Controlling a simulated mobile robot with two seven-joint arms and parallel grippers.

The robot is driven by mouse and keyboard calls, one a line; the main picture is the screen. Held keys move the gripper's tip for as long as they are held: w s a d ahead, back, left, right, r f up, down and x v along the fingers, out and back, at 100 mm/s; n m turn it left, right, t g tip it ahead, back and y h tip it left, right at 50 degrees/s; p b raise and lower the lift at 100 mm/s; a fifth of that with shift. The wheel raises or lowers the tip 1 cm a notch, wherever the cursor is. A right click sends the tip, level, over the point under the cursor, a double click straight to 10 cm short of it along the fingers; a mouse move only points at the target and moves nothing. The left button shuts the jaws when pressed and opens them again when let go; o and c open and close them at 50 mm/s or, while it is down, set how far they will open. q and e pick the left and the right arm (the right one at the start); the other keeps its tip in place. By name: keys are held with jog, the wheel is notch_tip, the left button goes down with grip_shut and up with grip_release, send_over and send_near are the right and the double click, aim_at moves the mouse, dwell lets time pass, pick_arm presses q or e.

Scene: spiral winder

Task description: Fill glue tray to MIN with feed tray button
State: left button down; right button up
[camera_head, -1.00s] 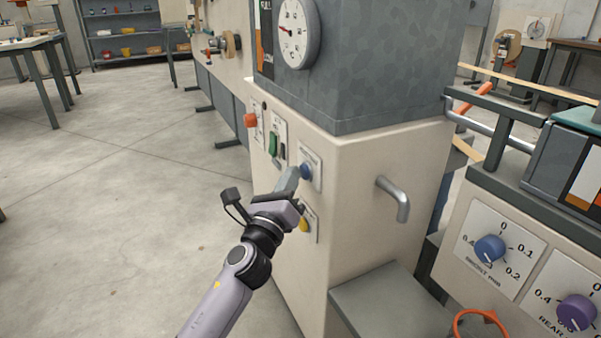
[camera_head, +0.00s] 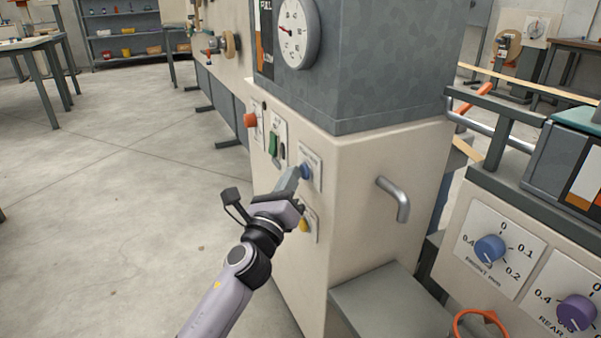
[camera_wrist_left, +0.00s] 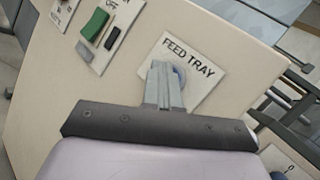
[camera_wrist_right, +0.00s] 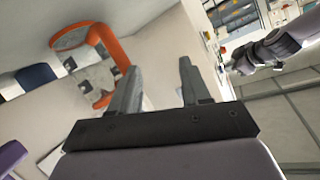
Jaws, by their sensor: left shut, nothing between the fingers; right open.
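The round blue button (camera_head: 306,171) sits on a white plate on the cream cabinet's front. In the left wrist view the plate reads FEED TRAY (camera_wrist_left: 192,57), and the button (camera_wrist_left: 180,74) is partly hidden behind the fingers. My left gripper (camera_head: 291,178) is shut and empty, its fingertips at the button; I cannot tell if it is pressed in. My right gripper (camera_wrist_right: 157,75) is open and empty in its own wrist view, and is out of the head view. I cannot make out a glue tray or a MIN mark.
A red knob (camera_head: 250,120), a green switch (camera_head: 272,144) and a yellow button (camera_head: 303,225) are near the blue button. A dial gauge (camera_head: 294,33) is above. A metal handle (camera_head: 396,198) sticks out at right. Open floor (camera_head: 110,210) lies at left.

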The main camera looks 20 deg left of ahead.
dwell(0.7)
pick_arm(q)
jog(key=shift+s+a, duration=0.5)
jog(key=shift+s, duration=0.15)
jog(key=shift+p, duration=0.3)
jog(key=s+a, duration=0.1)
jog(key=s, duration=0.1)
jog(key=s+a, duration=0.1)
jog(key=a, duration=0.1)
jog(key=shift+s+a+p, duration=0.2)
jog(key=shift+s+p, duration=0.15)
jog(key=shift+p, duration=0.05)
dwell(2.7)
